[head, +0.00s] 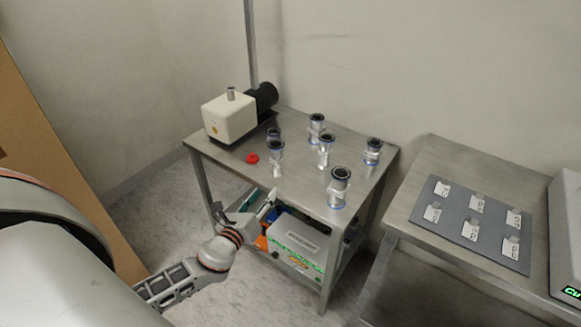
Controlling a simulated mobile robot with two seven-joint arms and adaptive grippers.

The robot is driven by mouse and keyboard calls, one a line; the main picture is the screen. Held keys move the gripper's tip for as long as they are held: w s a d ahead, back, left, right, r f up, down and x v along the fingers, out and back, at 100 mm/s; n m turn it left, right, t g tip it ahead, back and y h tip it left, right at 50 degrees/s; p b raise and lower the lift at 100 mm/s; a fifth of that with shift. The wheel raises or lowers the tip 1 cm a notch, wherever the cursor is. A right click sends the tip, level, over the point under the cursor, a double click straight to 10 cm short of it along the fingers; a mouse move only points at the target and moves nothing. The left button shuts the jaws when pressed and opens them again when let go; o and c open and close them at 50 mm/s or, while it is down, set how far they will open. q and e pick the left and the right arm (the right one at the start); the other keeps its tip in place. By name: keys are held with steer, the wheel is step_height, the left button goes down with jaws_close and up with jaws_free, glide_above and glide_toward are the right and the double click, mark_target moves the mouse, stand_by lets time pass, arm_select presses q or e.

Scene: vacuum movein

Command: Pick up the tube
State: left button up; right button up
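Several silver metal tubes with dark rims and blue rings stand upright on the steel table (300,178). One tube (339,187) is near the front right corner, one (276,158) is at the front left, and one (325,151) is near the middle. Others stand at the back (316,128) and right (373,151). Which one is the task's tube I cannot tell. My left gripper (260,201) is in front of the table's front edge, apart from all the tubes. Its fingers look spread, with nothing between them. My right gripper is out of view.
A white and black vacuum pump (230,117) stands at the table's back left, with a red part (252,158) beside it. A white-topped box (299,245) is on the lower shelf. A second table (436,160) at right holds a grey mat (452,226) with labelled cards.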

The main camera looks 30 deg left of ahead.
mark_target(275, 167)
arm_select(q)
steer(key=w+r+m, duration=0.1)
steer(key=w+a+m, duration=0.1)
steer(key=m, duration=0.1)
steer(key=w+r+m+t, duration=0.1)
steer(key=shift+w+a+r+m, duration=0.15)
steer(key=shift+a+r+m, duration=0.2)
steer(key=shift+a+m, duration=0.05)
steer(key=shift+w+r, duration=0.15)
steer(key=shift+w, duration=0.15)
steer(key=shift+w+r, duration=0.1)
steer(key=shift+w, duration=0.25)
steer(key=w, duration=0.6)
steer(key=shift+w+a+b, duration=0.2)
steer(key=shift+w+b, duration=0.05)
steer(key=shift+b, duration=0.05)
jaws_close()
